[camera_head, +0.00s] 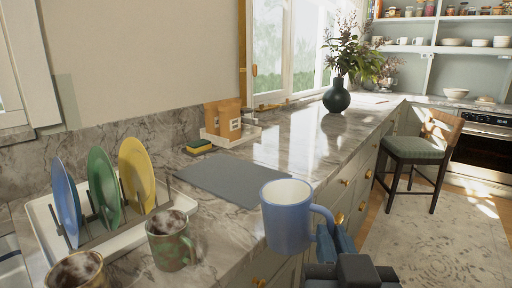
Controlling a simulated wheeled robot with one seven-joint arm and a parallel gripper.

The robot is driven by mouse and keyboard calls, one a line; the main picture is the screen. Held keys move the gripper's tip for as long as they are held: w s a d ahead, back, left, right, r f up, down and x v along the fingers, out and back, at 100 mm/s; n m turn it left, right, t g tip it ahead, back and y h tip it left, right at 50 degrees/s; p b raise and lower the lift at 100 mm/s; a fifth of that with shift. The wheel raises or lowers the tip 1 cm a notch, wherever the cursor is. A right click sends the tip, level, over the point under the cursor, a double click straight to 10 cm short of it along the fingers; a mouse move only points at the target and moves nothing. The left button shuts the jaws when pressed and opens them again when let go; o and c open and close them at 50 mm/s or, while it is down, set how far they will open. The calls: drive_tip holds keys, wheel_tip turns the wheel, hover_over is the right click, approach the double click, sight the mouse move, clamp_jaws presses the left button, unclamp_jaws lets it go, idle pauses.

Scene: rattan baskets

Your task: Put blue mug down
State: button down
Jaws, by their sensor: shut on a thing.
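A blue mug (286,226) with a pale inside is upright in the lower middle of the head view. Its handle points right, toward my gripper (334,238). My gripper is shut on the mug at its handle side; the exact finger contact is partly hidden. The mug overlaps the front edge of the marble counter (232,228) in the picture and appears held up, with no visible contact under it. A grey mat (233,178) lies flat on the counter behind and left of the mug.
A white dish rack (40,222) holds blue, green and yellow plates at left. A green patterned mug (170,240) and a brown-rimmed cup (76,270) stand in front. A sponge (199,146), a tray of boxes (230,135) and a dark vase (337,98) stand further back. The mat is bare.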

drive_tip(key=w+d+f, duration=0.3)
drive_tip(key=f, duration=0.4)
drive_tip(key=w+d+f, duration=0.2)
drive_tip(key=f, duration=0.6)
drive_tip(key=w+d+f, duration=0.3)
drive_tip(key=f, duration=0.4)
drive_tip(key=s+d+f, duration=0.1)
drive_tip(key=s+f, duration=0.2)
drive_tip(key=f, duration=0.4)
drive_tip(key=s+d+f+n+y, duration=0.1)
drive_tip(key=s+f, duration=0.3)
drive_tip(key=f, duration=0.4)
drive_tip(key=shift+s+d+f, duration=0.2)
drive_tip(key=shift+d+f, duration=0.1)
drive_tip(key=shift+d, duration=0.35)
drive_tip(key=shift+s, duration=0.1)
